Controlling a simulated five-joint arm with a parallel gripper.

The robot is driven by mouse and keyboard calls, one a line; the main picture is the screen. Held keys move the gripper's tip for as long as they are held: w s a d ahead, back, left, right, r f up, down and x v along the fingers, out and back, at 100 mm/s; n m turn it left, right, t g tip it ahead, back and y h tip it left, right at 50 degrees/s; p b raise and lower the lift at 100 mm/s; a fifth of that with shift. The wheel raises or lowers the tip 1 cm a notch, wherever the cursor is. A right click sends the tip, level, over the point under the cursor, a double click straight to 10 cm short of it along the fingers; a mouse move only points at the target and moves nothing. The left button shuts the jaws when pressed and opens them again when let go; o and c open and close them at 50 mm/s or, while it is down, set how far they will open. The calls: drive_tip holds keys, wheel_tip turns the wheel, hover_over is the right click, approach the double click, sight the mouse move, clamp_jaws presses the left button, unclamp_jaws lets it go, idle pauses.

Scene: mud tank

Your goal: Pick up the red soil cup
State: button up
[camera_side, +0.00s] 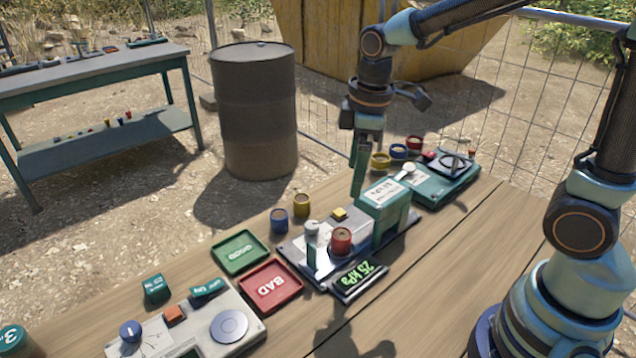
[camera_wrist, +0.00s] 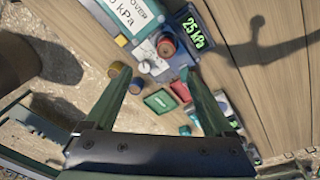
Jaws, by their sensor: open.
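A red soil cup (camera_side: 341,240) stands upright on the grey plate of the tester, beside a white-topped post and behind the green "25 kPa" display. It also shows in the wrist view (camera_wrist: 167,47), above and between my fingers. A second red cup (camera_side: 414,143) stands at the far end of the table, near the teal device. My gripper (camera_side: 360,180) hangs above the table, behind and above the tester's teal box. It is open and empty, with its fingers spread wide in the wrist view (camera_wrist: 163,88). It is apart from both red cups.
The teal box (camera_side: 384,200) stands right of the near red cup. A blue cup (camera_side: 279,220) and a yellow cup (camera_side: 302,205) stand behind the tester. A green GOOD tray (camera_side: 241,253) and a red BAD tray (camera_side: 270,287) lie left.

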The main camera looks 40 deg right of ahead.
wheel_tip(320, 180, down, 4)
drive_tip(key=w+a+n+g, duration=0.1)
drive_tip(key=w+a+n, duration=0.1)
drive_tip(key=n, duration=0.1)
hover_over(342, 235)
drive_tip(key=f, duration=0.6)
drive_tip(key=shift+w+a+f, duration=0.2)
drive_tip(key=shift+w+f, duration=0.05)
drive_tip(key=shift+f, duration=0.05)
drive_tip(key=shift+s+d+f, duration=0.1)
drive_tip(key=shift+s+f, duration=0.05)
drive_tip(key=shift+f, duration=1.2)
drive_tip(key=shift+s+f, duration=0.1)
drive_tip(key=shift+f, duration=1.25)
clamp_jaws()
